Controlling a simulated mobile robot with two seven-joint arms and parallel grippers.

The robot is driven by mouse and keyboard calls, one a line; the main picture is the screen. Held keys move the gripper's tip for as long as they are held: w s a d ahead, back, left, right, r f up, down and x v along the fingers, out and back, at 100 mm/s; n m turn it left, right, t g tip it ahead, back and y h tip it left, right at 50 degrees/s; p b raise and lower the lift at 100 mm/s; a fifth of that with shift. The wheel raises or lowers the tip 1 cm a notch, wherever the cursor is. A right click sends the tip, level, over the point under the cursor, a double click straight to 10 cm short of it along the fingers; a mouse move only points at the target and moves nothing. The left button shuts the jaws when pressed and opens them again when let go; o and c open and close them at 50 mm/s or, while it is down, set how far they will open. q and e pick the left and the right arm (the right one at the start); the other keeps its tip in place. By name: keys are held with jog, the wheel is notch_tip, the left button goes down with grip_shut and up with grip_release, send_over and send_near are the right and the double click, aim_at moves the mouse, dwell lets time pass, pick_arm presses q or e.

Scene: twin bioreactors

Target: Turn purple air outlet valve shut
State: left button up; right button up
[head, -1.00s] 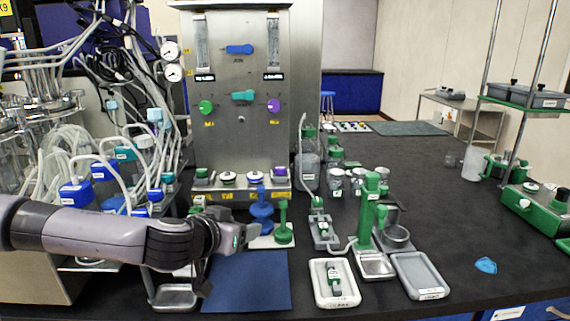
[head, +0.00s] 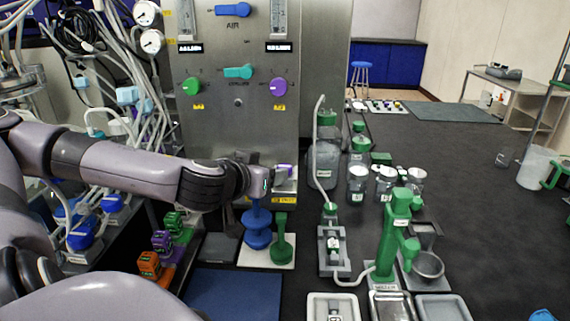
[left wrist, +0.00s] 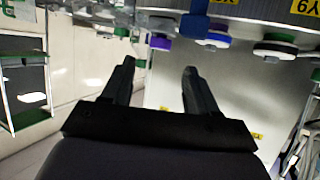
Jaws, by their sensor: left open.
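The purple air outlet valve (head: 278,87) is a round knob with a pale handle bar, low on the right of the steel panel (head: 215,125). A yellow tag sits just below it. My left gripper (left wrist: 158,68) is open and empty in the left wrist view, its two black fingers apart. In the head view my left arm reaches in from the left. Its wrist end is in front of the panel's lower edge, below the purple valve and apart from it. The fingers are mostly hidden there. My right gripper is not in view.
A green valve (head: 191,87), a teal valve (head: 238,72) and a blue valve (head: 235,10) share the panel.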

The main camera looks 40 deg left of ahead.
pick_arm(q)
jog(key=shift+b+x, duration=1.95)
jog(key=shift+x, duration=1.45)
jog(key=c, duration=1)
